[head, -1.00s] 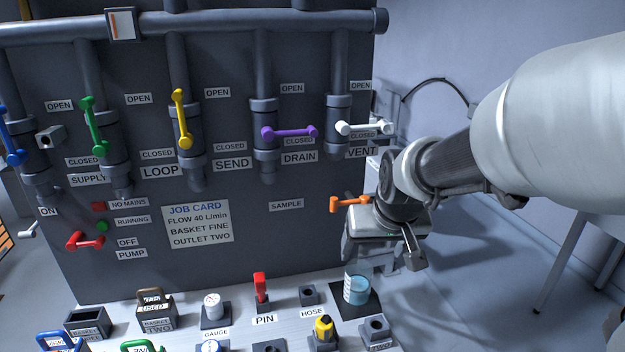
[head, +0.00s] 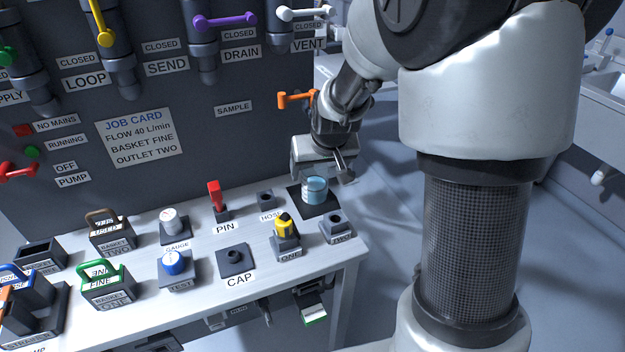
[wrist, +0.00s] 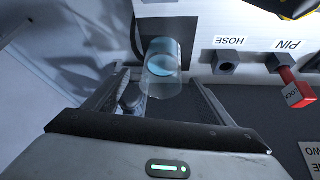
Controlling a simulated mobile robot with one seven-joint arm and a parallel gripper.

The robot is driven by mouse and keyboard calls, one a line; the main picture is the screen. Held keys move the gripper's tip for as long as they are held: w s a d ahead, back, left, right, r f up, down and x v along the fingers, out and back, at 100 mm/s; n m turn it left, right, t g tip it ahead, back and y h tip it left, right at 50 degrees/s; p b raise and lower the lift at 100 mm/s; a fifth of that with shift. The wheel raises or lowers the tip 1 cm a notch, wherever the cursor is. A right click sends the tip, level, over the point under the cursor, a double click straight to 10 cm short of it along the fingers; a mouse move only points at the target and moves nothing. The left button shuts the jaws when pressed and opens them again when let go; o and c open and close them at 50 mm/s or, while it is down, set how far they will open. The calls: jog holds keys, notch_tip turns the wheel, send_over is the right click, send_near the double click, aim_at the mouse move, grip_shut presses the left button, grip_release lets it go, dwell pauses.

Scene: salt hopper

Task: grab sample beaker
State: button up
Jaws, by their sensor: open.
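The sample beaker (head: 314,190) is a clear cup with blue liquid, standing upright on a dark square pad (head: 322,208) at the back right of the bench. My gripper (head: 325,175) is just behind and above it in the head view, pointing down toward the bench. In the wrist view the beaker (wrist: 163,68) shows ahead, between the two open fingers (wrist: 160,95). The jaws are apart and nothing is gripped. Whether a finger touches the beaker I cannot tell.
An orange sample valve handle (head: 298,99) sticks out close to my wrist. A hose socket (head: 265,199), a red pin (head: 216,198), a yellow-topped plug (head: 285,226) and a socket block (head: 337,228) stand around the pad. The bench's right edge (head: 362,248) is close by.

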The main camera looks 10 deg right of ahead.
jog(key=x, duration=0.4)
jog(key=shift+w+a+f+b, duration=0.1)
jog(key=shift+a+b, duration=0.05)
jog(key=shift+b, duration=0.25)
jog(key=c, duration=1.3)
